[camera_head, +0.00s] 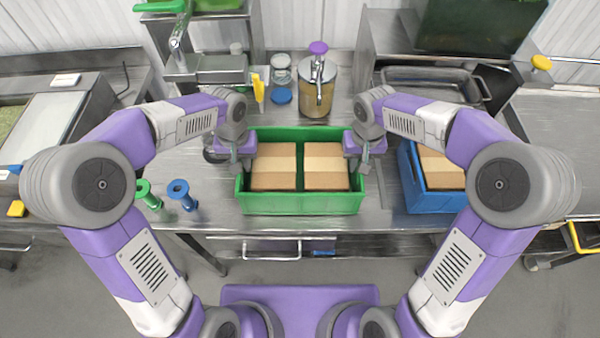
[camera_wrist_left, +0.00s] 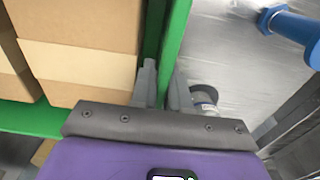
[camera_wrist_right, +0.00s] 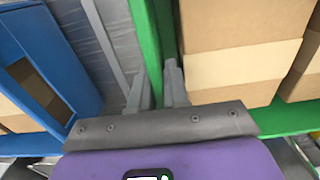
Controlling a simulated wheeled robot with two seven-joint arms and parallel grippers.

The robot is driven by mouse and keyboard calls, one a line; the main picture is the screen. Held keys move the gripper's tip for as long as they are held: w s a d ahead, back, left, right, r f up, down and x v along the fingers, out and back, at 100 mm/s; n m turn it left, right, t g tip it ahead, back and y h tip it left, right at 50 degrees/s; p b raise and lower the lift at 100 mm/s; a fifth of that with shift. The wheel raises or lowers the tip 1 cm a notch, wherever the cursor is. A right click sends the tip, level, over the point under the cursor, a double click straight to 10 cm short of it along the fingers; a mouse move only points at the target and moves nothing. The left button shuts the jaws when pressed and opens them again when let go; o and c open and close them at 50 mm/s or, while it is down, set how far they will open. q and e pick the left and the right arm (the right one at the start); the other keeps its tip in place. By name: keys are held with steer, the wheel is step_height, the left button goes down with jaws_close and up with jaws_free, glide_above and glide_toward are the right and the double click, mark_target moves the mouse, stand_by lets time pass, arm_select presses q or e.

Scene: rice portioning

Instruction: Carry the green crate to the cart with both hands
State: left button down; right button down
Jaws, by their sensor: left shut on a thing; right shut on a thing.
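The green crate (camera_head: 300,204) sits at the front middle of the steel table and holds cardboard boxes (camera_head: 273,172) in two compartments. My left gripper (camera_head: 240,160) is shut on the crate's left wall; in the left wrist view its fingers (camera_wrist_left: 162,95) straddle the green wall (camera_wrist_left: 172,45). My right gripper (camera_head: 358,158) is shut on the right wall; in the right wrist view its fingers (camera_wrist_right: 158,92) straddle the green wall (camera_wrist_right: 146,45). I cannot tell whether the crate is resting or slightly raised. The cart cannot be identified for certain.
A blue crate (camera_head: 432,202) with a box stands close on the right. Green (camera_head: 147,194) and blue (camera_head: 181,194) spool-shaped pieces stand left. A steel dispenser (camera_head: 317,85) and jars are behind. A yellow-edged unit (camera_head: 580,237) is at the far right. The floor in front is clear.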

arm_select(q)
steer(key=shift+w+r, duration=0.1)
steer(key=shift+r, duration=0.1)
arm_select(e)
steer(key=shift+w+r, duration=0.1)
steer(key=shift+r, duration=0.1)
